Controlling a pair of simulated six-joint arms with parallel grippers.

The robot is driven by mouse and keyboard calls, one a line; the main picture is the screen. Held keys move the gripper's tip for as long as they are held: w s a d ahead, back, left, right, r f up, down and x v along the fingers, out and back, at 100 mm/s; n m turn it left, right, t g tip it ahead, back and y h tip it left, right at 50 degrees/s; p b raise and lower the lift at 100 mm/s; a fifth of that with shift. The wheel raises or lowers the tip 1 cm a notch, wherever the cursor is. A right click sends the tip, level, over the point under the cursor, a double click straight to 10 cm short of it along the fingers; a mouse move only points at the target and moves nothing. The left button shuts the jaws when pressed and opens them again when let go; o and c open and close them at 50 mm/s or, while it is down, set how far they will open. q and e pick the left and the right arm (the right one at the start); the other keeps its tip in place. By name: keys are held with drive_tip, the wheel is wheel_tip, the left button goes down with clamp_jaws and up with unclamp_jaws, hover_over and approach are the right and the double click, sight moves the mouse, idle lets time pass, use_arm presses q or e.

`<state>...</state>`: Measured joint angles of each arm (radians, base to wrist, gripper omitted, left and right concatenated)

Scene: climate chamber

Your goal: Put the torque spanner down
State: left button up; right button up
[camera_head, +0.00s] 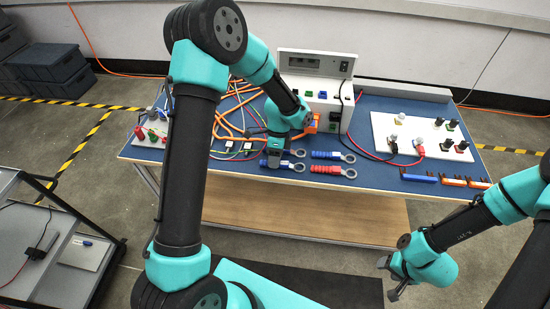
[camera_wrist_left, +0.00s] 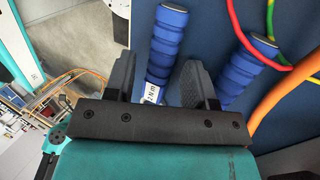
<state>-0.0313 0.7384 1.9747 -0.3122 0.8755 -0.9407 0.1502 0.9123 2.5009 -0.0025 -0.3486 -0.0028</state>
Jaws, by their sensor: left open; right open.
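Several ring-ended spanners lie on the blue table top: a blue-handled one (camera_head: 326,155), a red-handled one (camera_head: 328,170), and blue-handled ones partly hidden beneath my left gripper (camera_head: 276,161). In the left wrist view, my left gripper (camera_wrist_left: 158,68) is open. Its fingers stand on either side of a blue ribbed handle with a white "N m" label (camera_wrist_left: 165,40); I cannot tell whether they touch it. A second blue handle (camera_wrist_left: 245,65) lies to the right, outside the fingers. My right gripper (camera_head: 393,278) is open and empty, in front of the table.
A white instrument box (camera_head: 325,93) stands behind the spanners. Orange and yellow cables (camera_head: 228,118) lie to the left. A white terminal board (camera_head: 420,137) is at the right, with small blue and orange items (camera_head: 420,178) along the front edge. Bare blue top shows beside the red handle.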

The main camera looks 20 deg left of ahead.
use_arm(q)
drive_tip(key=shift+r, duration=0.1)
drive_tip(key=v, duration=1.2)
idle(2.0)
